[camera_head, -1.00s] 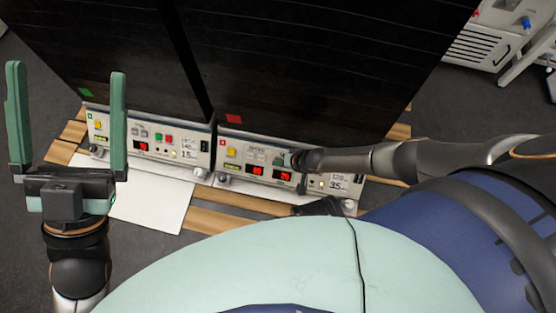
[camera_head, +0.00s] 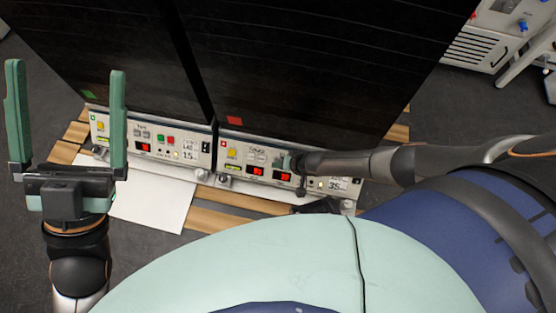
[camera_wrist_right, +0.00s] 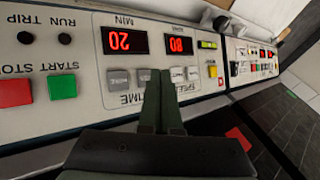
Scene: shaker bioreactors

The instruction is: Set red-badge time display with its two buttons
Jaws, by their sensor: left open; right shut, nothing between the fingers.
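The red-badge panel is the right-hand control panel (camera_head: 237,170) in the head view, with a small red badge (camera_head: 223,143). Its time display (camera_head: 282,177) is lit red; in the right wrist view the time display (camera_wrist_right: 127,41), marked MIN, appears upside down with digits like 20. Its two grey time buttons are the outer button (camera_wrist_right: 118,79) and the inner button (camera_wrist_right: 144,77). My right gripper (camera_wrist_right: 160,74) is shut and empty, its tips at or just over the panel beside the inner time button; contact cannot be told. My left gripper (camera_head: 66,75) is open and empty, away from the panels.
The speed display (camera_wrist_right: 177,45) and speed buttons (camera_wrist_right: 185,74) adjoin the time controls. Green start (camera_wrist_right: 62,87) and red stop (camera_wrist_right: 14,92) buttons are nearby. The green-badge panel (camera_head: 195,160) stands at left. A white sheet (camera_head: 150,208) lies in front.

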